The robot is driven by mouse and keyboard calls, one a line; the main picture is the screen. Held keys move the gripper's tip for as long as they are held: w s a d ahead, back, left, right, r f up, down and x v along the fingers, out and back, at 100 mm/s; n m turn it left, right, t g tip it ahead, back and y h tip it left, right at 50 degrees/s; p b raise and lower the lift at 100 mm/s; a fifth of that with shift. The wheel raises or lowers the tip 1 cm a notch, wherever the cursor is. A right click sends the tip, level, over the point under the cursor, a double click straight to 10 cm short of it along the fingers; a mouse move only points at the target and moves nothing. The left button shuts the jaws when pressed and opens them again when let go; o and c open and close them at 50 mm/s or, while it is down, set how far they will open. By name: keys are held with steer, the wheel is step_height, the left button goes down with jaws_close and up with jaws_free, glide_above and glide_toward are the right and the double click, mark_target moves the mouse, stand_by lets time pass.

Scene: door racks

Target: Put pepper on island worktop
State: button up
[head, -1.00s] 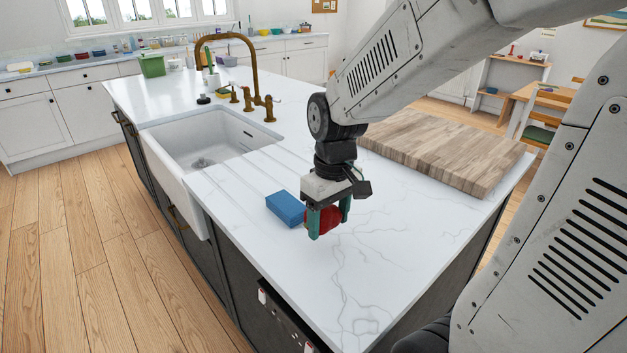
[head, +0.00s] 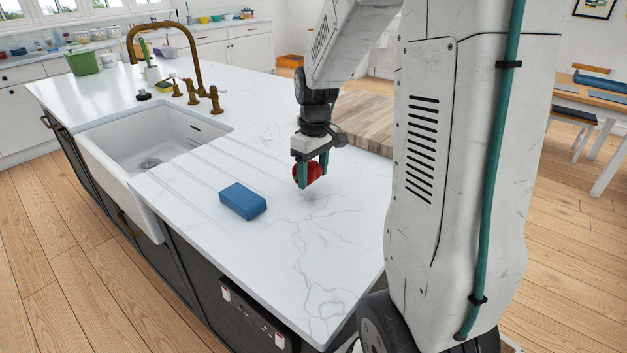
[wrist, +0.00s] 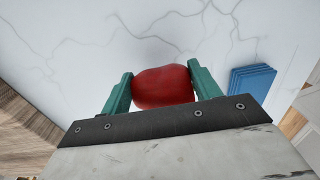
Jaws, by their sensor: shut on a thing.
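The red pepper (head: 314,172) is held between the green fingers of my gripper (head: 312,174). In the wrist view the pepper (wrist: 163,87) fills the gap between both fingertips. My gripper points down over the white, grey-veined island worktop (head: 310,235). The pepper looks a little above the surface; a faint shadow lies below it. Part of the pepper is hidden behind a finger in the head view.
A blue block (head: 243,200) lies on the worktop left of my gripper. A wooden board (head: 365,122) is behind it to the right. The sink (head: 150,140) and brass tap (head: 190,60) are to the left. The worktop's front part is clear.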

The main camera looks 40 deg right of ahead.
steer(key=shift+f, duration=1.35)
steer(key=shift+f, duration=0.1)
steer(key=o, duration=1)
steer(key=shift+c, duration=0.2)
